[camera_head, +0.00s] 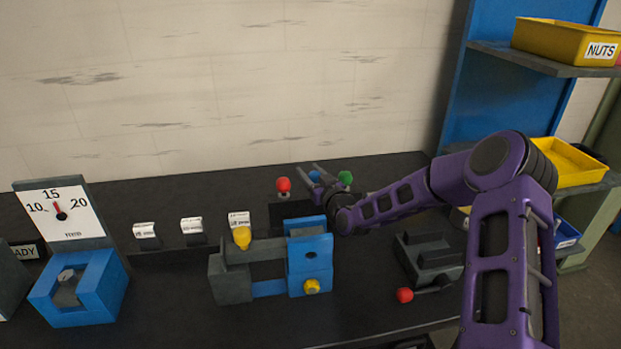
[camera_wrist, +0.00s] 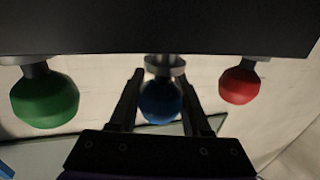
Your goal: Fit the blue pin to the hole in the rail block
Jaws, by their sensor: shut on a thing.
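The blue pin (camera_head: 315,175) has a round blue knob and stands in a dark rack (camera_head: 283,214) between a red pin and a green pin. My gripper (camera_head: 309,171) is shut on the blue pin. In the wrist view the blue knob (camera_wrist: 161,102) sits between the two fingers, with its metal collar against the dark rack (camera_wrist: 160,30). The pin's shaft is hidden. A blue block (camera_head: 318,258) with a dark round hole stands in front of the rack, on a grey and blue fixture; it appears to be the rail block. A yellow knob (camera_head: 312,286) is low on its face.
The red pin (camera_head: 283,184) and green pin (camera_head: 345,177) flank my gripper closely. A yellow knob (camera_head: 242,237) tops the fixture's grey bar. A grey clamp (camera_head: 428,256) with a red knob stands right. A dial gauge (camera_head: 62,212) and small labelled blocks stand left.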

